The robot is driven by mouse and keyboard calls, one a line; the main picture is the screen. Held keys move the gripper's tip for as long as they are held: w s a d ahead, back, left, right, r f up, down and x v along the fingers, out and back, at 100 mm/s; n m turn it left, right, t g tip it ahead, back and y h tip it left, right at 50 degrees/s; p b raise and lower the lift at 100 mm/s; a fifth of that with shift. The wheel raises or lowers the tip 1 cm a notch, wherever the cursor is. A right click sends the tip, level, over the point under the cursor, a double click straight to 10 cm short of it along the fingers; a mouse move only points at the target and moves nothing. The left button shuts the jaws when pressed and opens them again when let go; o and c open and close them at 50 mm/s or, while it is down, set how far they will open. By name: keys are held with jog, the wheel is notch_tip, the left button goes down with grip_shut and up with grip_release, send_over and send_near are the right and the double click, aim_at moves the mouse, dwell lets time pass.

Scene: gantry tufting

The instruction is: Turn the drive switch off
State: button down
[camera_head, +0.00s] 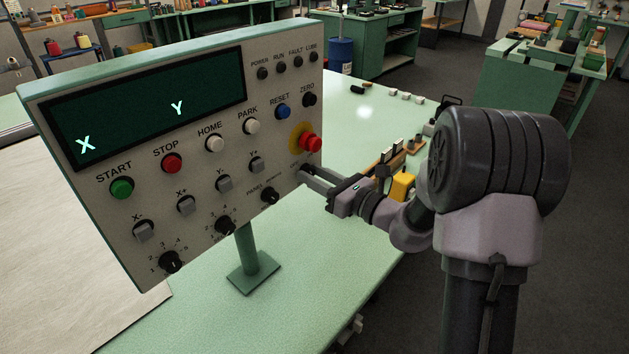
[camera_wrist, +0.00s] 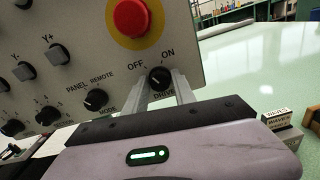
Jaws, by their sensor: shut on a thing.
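The drive switch (camera_wrist: 159,77) is a black round knob at the lower right corner of the control panel (camera_wrist: 100,60), with OFF printed to its upper left and ON to its upper right. My gripper (camera_wrist: 162,86) is at the panel face, its two pale fingers on either side of the knob and shut on it. I cannot tell clearly which label the knob points to. In the head view, my gripper (camera_head: 306,176) reaches in from the right to the panel's corner, and its fingers largely hide the switch.
A red emergency stop button (camera_wrist: 130,16) on a yellow disc sits just above the switch. The black panel/remote mode knob (camera_wrist: 95,99) is to its left. The panel stands on a green post (camera_head: 245,250) over a pale green table (camera_head: 310,270). A yellow object (camera_head: 402,186) lies behind my arm.

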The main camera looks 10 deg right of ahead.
jog(key=shift+f+n+b, duration=0.1)
jog(key=shift+n+b, duration=0.25)
jog(key=shift+n, duration=0.15)
dwell(0.3)
jog(key=c, duration=1)
grip_release()
jog(key=shift+c, duration=0.2)
jog(key=p+v, duration=0.3)
jog(key=v, duration=1.4)
jog(key=shift+s, duration=0.2)
jog(key=shift+d, duration=0.1)
